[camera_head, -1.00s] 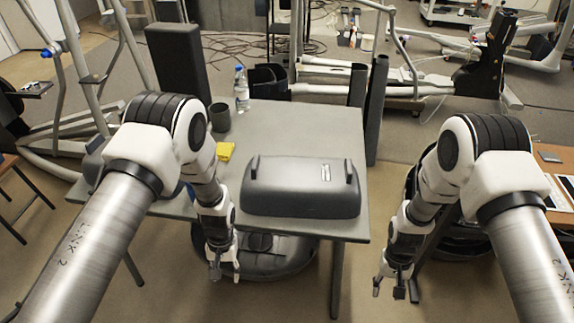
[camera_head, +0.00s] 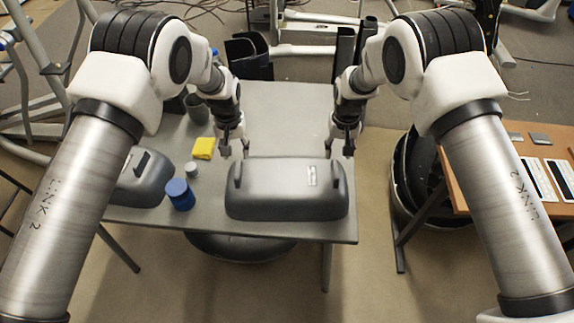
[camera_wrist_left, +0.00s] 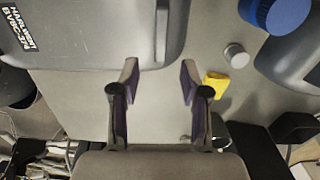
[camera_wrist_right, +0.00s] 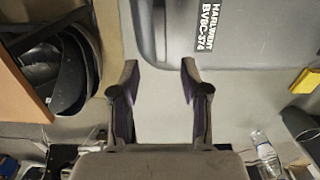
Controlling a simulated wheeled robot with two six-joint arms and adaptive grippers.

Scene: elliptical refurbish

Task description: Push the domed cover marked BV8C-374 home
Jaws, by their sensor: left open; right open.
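The grey domed cover (camera_head: 288,200) with the white label stands on the table, with an upright fin near each end. The label reads BV8C-374 in the right wrist view, where part of the cover (camera_wrist_right: 230,50) shows. My left gripper (camera_head: 234,147) is open and empty near the cover's far left corner; the left wrist view shows the cover (camera_wrist_left: 90,40) just ahead of its fingers (camera_wrist_left: 160,75). My right gripper (camera_head: 342,147) is open and empty near the far right corner; its fingers (camera_wrist_right: 160,72) point at the cover's edge. I cannot tell if any finger touches.
The grey table (camera_head: 290,115) is bare behind the cover. To the left are a yellow block (camera_head: 203,148), a blue-capped jar (camera_head: 180,195), a small grey cap (camera_head: 191,169) and another grey cover (camera_head: 140,180). A wooden table (camera_head: 475,155) stands at the right.

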